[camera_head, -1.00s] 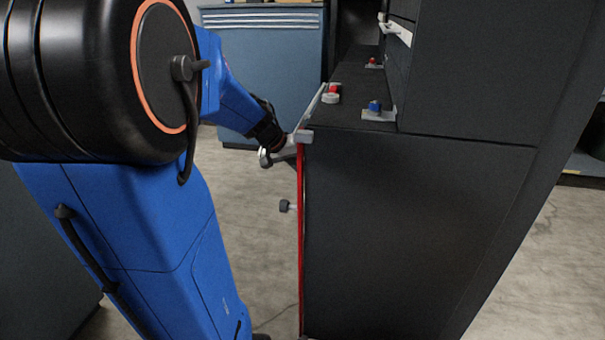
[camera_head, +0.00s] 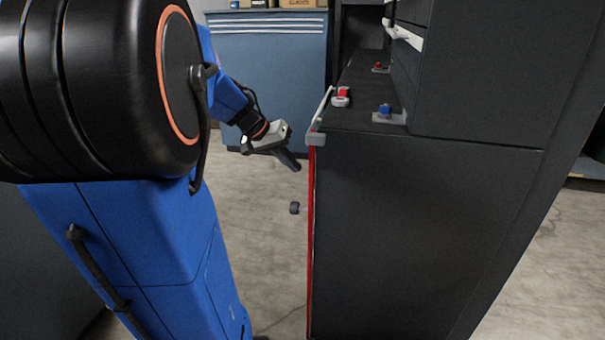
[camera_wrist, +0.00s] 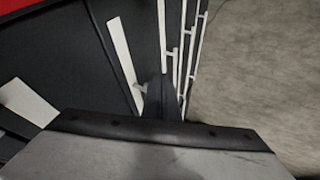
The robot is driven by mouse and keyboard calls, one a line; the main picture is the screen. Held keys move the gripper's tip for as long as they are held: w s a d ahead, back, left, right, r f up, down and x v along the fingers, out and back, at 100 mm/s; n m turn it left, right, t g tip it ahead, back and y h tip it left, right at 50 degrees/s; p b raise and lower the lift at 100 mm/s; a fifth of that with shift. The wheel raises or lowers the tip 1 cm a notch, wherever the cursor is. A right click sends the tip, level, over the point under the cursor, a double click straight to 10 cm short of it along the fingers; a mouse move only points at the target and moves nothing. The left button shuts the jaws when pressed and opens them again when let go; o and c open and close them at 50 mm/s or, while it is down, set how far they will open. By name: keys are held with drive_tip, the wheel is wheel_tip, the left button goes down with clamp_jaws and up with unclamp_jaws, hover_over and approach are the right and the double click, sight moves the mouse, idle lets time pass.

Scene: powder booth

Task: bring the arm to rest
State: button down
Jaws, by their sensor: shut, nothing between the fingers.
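My gripper (camera_head: 292,163) is in the middle of the head view, on my blue and black arm, which fills the left side. It is shut and empty, in free air left of the dark cabinet's (camera_head: 420,220) red front edge. A gap shows between the fingers and the cabinet. In the wrist view the dark fingers (camera_wrist: 165,98) point away from the camera, with pale bars and dark panels beyond them.
A grey knob (camera_head: 295,208) juts from the cabinet's red front (camera_head: 311,240). Red (camera_head: 342,93) and blue (camera_head: 385,110) knobbed parts sit on the cabinet's ledge. A blue drawer cabinet (camera_head: 265,60) stands behind. Grey floor (camera_head: 265,250) is free between arm and cabinet.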

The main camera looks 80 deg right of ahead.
drive_tip(key=shift+v, duration=2.2)
drive_tip(key=shift+w, duration=0.1)
drive_tip(key=w+a+f+n+t, duration=0.25)
drive_tip(key=w+a+n, duration=0.25)
drive_tip(key=w+a, duration=0.5)
drive_tip(key=w+a+f+n+t, duration=0.1)
drive_tip(key=w+a+n+t, duration=0.3)
drive_tip(key=w+a, duration=0.6)
drive_tip(key=a+f+n+t+y, duration=0.2)
drive_tip(key=a+n, duration=0.3)
drive_tip(key=a, duration=0.8)
drive_tip(key=w+a+f+n+t+y, duration=0.1)
drive_tip(key=a+n, duration=0.4)
drive_tip(key=a, duration=0.8)
wheel_tip(320, 180, down, 2)
drive_tip(key=shift+f+n+t+y, duration=0.15)
drive_tip(key=shift+n+t+y, duration=0.15)
drive_tip(key=shift+t+y, duration=0.4)
